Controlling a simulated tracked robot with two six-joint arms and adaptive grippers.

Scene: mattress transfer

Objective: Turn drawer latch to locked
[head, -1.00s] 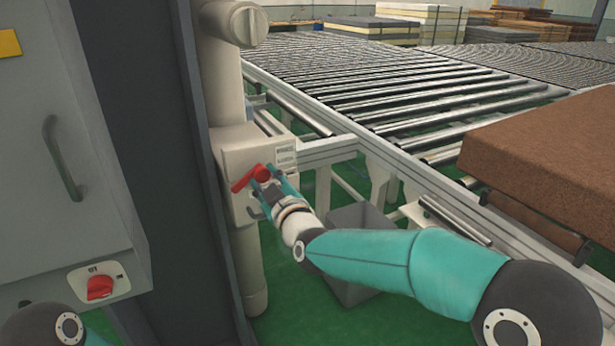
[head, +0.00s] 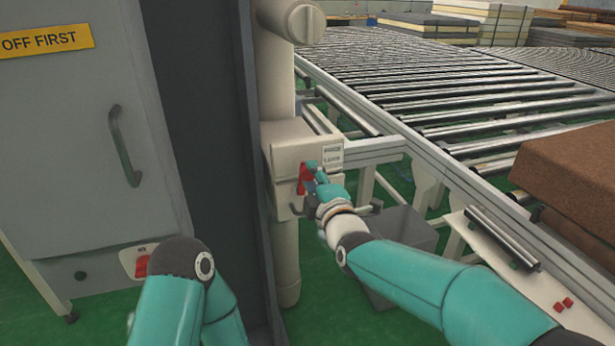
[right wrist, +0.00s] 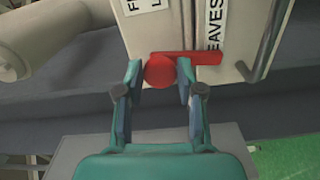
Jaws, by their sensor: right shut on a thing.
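The red latch (head: 303,181) is on the front of a cream box fixed to a post, in the middle of the head view. Its handle now stands close to upright there. My right gripper (head: 312,172) is shut on the latch. In the right wrist view its fingers flank the round red knob (right wrist: 160,71), and the red bar (right wrist: 206,58) extends to the right past one finger. My left arm shows at the lower left of the head view, but its gripper is out of sight.
The cream box (head: 290,150) carries white labels. A grey cabinet (head: 60,150) with a handle and a red switch (head: 142,265) stands at left. A grey bin (head: 410,235) stands behind my right arm. Roller conveyors (head: 460,90) and a brown mattress (head: 570,165) fill the right.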

